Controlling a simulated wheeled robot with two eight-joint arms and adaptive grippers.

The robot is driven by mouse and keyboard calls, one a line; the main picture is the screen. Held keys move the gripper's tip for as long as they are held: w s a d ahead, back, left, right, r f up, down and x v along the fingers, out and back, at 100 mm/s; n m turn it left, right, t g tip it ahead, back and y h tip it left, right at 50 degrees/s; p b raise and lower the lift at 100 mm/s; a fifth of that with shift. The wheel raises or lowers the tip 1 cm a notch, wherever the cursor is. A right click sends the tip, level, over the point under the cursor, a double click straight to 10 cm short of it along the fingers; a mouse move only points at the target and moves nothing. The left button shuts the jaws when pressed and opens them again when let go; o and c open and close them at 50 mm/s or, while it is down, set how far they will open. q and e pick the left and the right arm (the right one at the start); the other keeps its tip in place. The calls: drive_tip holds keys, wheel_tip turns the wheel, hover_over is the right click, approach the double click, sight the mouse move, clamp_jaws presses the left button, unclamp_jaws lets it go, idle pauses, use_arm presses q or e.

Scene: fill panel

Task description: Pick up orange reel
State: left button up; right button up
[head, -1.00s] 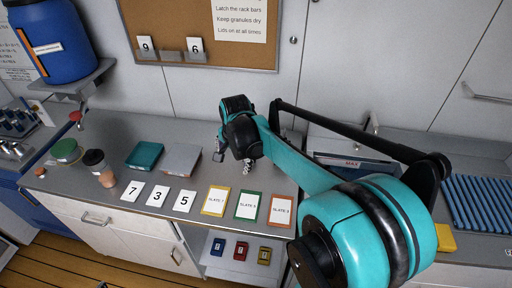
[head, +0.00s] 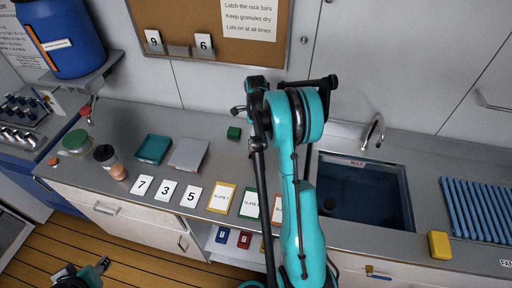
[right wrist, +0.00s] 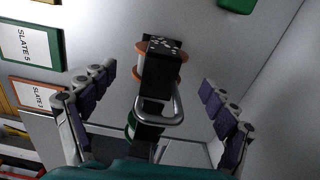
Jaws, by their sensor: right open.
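The orange reel (right wrist: 178,50) shows in the right wrist view as orange discs around a dark core with a speckled black top. A metal loop (right wrist: 178,112) is in front of it. My right gripper (right wrist: 157,80) is open, one finger on each side of the reel in that view, with visible gaps. In the head view my right arm covers the right gripper and most of the reel area; only a small orange-brown bit shows beside the arm. My left gripper (head: 103,264) is at the bottom left, low over the floor; its opening is too small to judge.
A small green block (head: 234,132) stands left of my right arm. The slate cards (head: 221,198) and number cards (head: 165,191) lie along the counter's front. A sink (head: 360,190) is to the right. A teal tray (head: 153,148) and grey tray (head: 188,154) lie left.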

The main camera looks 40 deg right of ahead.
wheel_tip(320, 180, down, 2)
drive_tip(key=shift+f, duration=0.25)
drive_tip(key=shift+r, duration=0.1)
drive_tip(key=c, duration=1.4)
drive_tip(key=shift+c, duration=0.2)
